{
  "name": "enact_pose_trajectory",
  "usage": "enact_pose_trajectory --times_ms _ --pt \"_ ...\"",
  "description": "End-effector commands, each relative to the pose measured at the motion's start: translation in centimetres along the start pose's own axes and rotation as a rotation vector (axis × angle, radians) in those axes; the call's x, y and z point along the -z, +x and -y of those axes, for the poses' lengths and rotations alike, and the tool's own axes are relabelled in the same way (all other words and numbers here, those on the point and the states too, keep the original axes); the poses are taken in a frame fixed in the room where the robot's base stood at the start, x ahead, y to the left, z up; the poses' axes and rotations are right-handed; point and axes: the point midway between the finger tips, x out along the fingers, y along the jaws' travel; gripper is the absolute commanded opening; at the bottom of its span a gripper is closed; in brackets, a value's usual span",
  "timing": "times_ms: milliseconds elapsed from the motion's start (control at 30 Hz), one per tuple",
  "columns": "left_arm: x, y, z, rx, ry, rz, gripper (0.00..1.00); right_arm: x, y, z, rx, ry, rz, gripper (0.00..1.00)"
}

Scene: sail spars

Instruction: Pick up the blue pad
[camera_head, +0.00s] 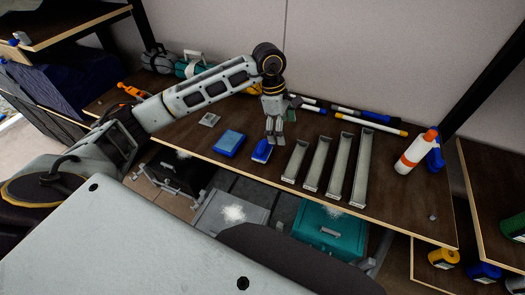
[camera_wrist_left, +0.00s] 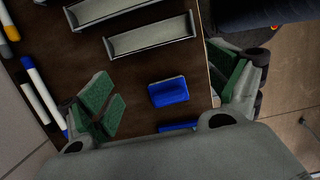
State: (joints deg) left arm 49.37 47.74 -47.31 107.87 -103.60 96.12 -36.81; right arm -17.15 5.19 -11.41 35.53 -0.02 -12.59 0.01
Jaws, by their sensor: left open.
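Two blue pad-like blocks lie on the brown shelf top near its front edge; I cannot tell for certain which is the blue pad. The right-hand blue block (camera_head: 261,151) is small, with a raised top. The flatter left-hand blue block (camera_head: 228,143) lies beside it. My left gripper (camera_head: 275,138) is open, pointing down just above and behind the right-hand block. In the left wrist view, that block (camera_wrist_left: 168,91) shows between the spread green-padded fingers (camera_wrist_left: 165,90), apart from both. The other block (camera_wrist_left: 178,126) is mostly hidden by the gripper body. My right gripper is not in view.
Several long metal trays (camera_head: 318,163) stand just right of the blocks. Markers (camera_head: 370,121) lie behind them. An orange-and-white bottle (camera_head: 416,151) stands at the right. A small grey plate (camera_head: 209,119) lies at the back left. The shelf's front edge (camera_head: 210,158) is close to the blocks.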

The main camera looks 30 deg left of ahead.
Motion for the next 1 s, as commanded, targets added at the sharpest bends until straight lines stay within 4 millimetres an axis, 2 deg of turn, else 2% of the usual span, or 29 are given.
enact_pose_trajectory --times_ms 100,300,667,867,1000 --pt "3.0 -1.3 -0.8 -0.010 -0.008 -0.112 0.91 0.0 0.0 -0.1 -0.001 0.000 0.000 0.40" --pt "5.9 -2.6 -1.3 -0.011 -0.020 -0.223 0.91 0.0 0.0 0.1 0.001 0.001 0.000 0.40" --pt "6.4 -2.9 -1.4 -0.012 -0.023 -0.241 0.91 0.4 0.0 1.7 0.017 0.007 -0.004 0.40" --pt "6.5 -2.4 -1.4 -0.011 -0.023 -0.240 0.91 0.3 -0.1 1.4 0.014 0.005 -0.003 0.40" --pt "6.7 -1.3 -1.4 -0.009 -0.024 -0.240 0.91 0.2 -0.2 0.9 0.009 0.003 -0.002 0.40"
